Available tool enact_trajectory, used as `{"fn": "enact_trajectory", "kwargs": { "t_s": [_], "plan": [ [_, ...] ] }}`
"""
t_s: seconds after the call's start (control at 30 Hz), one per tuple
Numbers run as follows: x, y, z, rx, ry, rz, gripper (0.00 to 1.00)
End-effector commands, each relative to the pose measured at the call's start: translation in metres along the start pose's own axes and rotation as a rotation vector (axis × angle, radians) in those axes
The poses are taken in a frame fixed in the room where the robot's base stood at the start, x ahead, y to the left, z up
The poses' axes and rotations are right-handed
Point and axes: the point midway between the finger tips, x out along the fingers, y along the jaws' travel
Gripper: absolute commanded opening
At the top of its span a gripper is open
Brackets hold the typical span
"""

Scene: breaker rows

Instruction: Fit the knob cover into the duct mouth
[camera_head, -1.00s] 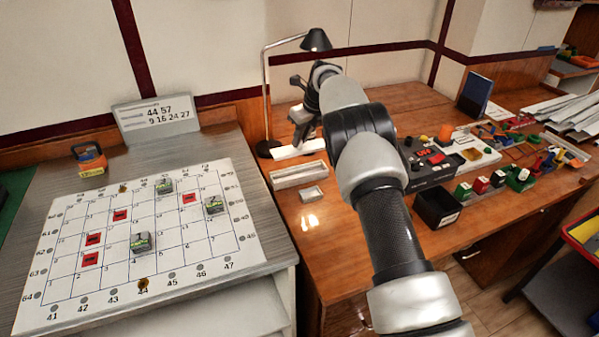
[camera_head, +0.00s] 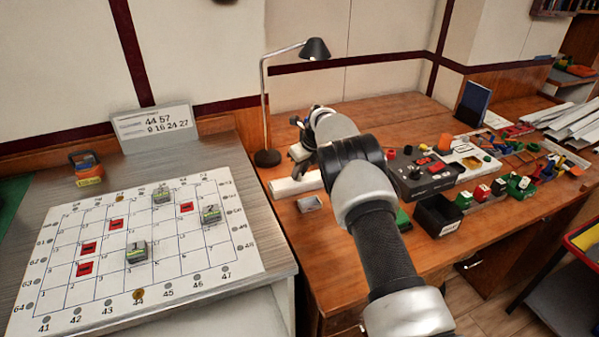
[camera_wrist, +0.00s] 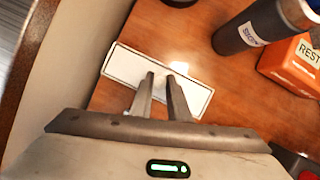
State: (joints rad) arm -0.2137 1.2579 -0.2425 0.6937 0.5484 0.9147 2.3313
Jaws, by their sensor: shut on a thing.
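In the wrist view my gripper (camera_wrist: 161,82) points down over the table, its two fingers close together with a small gap. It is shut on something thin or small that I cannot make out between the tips. A long white rectangular piece with a dark rim (camera_wrist: 120,66) lies just beyond the fingertips; touching or apart is unclear. In the head view a white long piece (camera_head: 297,183) lies on the wooden desk, below my gripper end. The fingertips are hard to see there. I cannot tell the knob cover or the duct mouth for certain.
A dark labelled cylinder (camera_wrist: 245,32) and an orange box marked REST (camera_wrist: 296,62) stand right of the fingers. A small grey tray (camera_head: 309,204), desk lamp (camera_head: 267,157) and black bin (camera_head: 436,216) are near the arm. The gridded board (camera_head: 110,285) is at left.

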Motion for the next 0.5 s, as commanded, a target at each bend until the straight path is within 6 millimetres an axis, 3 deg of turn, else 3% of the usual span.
{"fn": "enact_trajectory", "kwargs": {
  "t_s": [0.03, 0.07, 0.13, 0.5],
  "plan": [
    [0.0027, 0.0, -0.0012, 0.0, 0.0, 0.0, 0.0],
    [0.0015, 0.0, -0.0006, 0.0, 0.0, 0.0, 0.21],
    [0.0013, 0.0, -0.0006, 0.0, 0.0, 0.0, 0.32],
    [-0.0033, -0.0001, 0.0011, 0.0, 0.0, 0.0, 0.34]
  ]
}}
